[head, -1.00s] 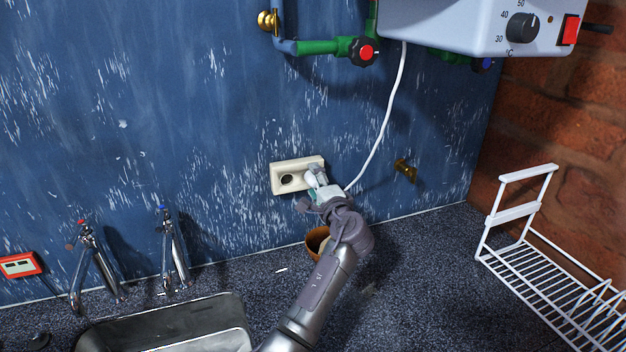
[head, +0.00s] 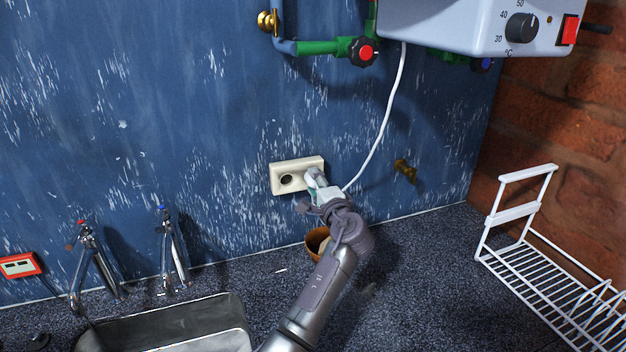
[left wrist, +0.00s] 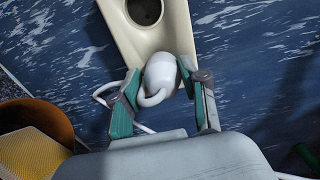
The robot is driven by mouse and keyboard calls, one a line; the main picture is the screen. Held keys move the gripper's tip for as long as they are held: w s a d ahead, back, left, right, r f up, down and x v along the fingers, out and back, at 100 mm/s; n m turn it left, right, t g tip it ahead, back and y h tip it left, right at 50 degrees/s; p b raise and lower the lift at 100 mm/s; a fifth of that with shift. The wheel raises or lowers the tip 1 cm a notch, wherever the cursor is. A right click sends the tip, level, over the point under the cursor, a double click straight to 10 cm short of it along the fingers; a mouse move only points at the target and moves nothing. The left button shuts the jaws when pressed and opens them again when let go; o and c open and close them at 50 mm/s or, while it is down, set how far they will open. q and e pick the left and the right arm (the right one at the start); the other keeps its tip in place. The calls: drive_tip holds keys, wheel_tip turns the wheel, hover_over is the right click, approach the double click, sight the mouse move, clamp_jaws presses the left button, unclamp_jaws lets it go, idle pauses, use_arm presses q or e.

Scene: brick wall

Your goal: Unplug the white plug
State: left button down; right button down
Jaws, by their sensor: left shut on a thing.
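The white plug (left wrist: 160,74) shows in the left wrist view at the near end of the cream double socket (left wrist: 127,30), over the place of its second outlet. Its white cord curls round beside it. My left gripper (left wrist: 158,84) has its teal-padded fingers on both sides of the plug and is shut on it. In the head view the left gripper (head: 317,181) is at the right half of the socket (head: 285,181) and hides most of the plug. The socket's left outlet is empty. I cannot tell how far the plug sits in. My right gripper is not in view.
The white cord (head: 388,120) runs up to the heater box (head: 460,25). A brown pot (head: 314,240) stands on the counter just below my left gripper. A brass tap (head: 405,169) sticks out to the right. A white dish rack (head: 520,250) stands farther right.

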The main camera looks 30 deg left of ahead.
use_arm(q)
drive_tip(key=c, duration=0.6)
unclamp_jaws()
drive_tip(key=shift+a+r, duration=0.1)
drive_tip(key=shift+r, duration=0.3)
drive_tip(key=shift+c, duration=0.2)
drive_tip(key=o, duration=0.3)
drive_tip(key=shift+f, duration=0.2)
drive_tip(key=shift+s+d, duration=0.15)
drive_tip(key=shift+d, duration=0.05)
drive_tip(key=v, duration=1.1)
drive_tip(key=shift+s+d, duration=0.2)
